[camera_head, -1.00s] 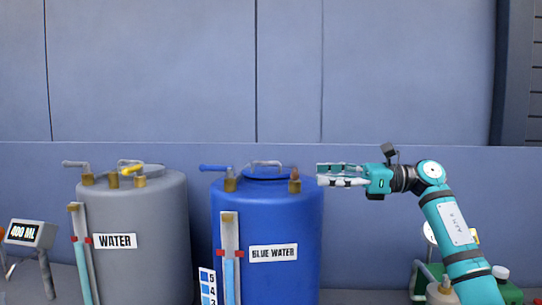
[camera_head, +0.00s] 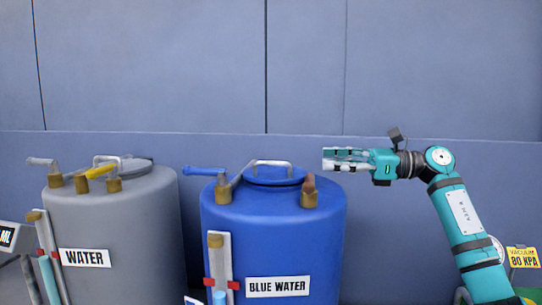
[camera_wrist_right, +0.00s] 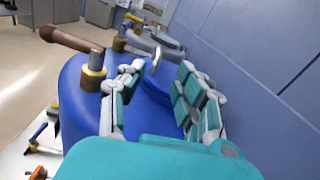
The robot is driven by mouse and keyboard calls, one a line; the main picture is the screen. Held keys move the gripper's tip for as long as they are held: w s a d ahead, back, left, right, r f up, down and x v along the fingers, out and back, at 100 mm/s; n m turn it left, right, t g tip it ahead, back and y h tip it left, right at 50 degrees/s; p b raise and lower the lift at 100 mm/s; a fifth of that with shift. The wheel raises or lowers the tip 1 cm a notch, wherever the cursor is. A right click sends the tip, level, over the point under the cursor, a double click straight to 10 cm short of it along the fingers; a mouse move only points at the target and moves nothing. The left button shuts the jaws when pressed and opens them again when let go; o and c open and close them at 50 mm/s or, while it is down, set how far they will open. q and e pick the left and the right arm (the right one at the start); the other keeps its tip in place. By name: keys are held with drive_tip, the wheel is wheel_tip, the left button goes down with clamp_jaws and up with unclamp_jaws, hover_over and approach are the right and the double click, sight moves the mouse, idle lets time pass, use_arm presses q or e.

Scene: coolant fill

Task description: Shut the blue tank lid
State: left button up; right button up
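The blue tank (camera_head: 300,235), labelled "BLUE WATER", stands in the middle of the head view. Its round blue lid (camera_head: 275,179) lies on the tank's top and looks close to flat; whether it is fully seated I cannot tell. A grey arched handle (camera_head: 272,163) is on the lid. My right gripper (camera_head: 325,160) is open and empty, to the right of the lid and a little above the tank top, fingers pointing left. In the right wrist view, the lid (camera_wrist_right: 154,92) and handle (camera_wrist_right: 157,60) show beyond and between the parted fingers. My left gripper is not in view.
A brown-handled valve (camera_head: 310,192) stands at the tank's right front, below my right gripper. A blue-handled valve (camera_head: 205,171) is on the left. The grey "WATER" tank (camera_head: 120,215) stands further left. A wall (camera_head: 420,70) rises behind.

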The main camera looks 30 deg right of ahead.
sight(276, 165)
drive_tip(key=p+x, duration=0.4)
drive_tip(key=x, duration=0.9)
drive_tip(key=shift+w+p, duration=0.25)
drive_tip(key=shift+p, duration=0.15)
drive_tip(key=shift+w+a+f, duration=0.1)
drive_tip(key=shift+w+a, duration=0.25)
drive_tip(key=shift+s, duration=0.1)
clamp_jaws()
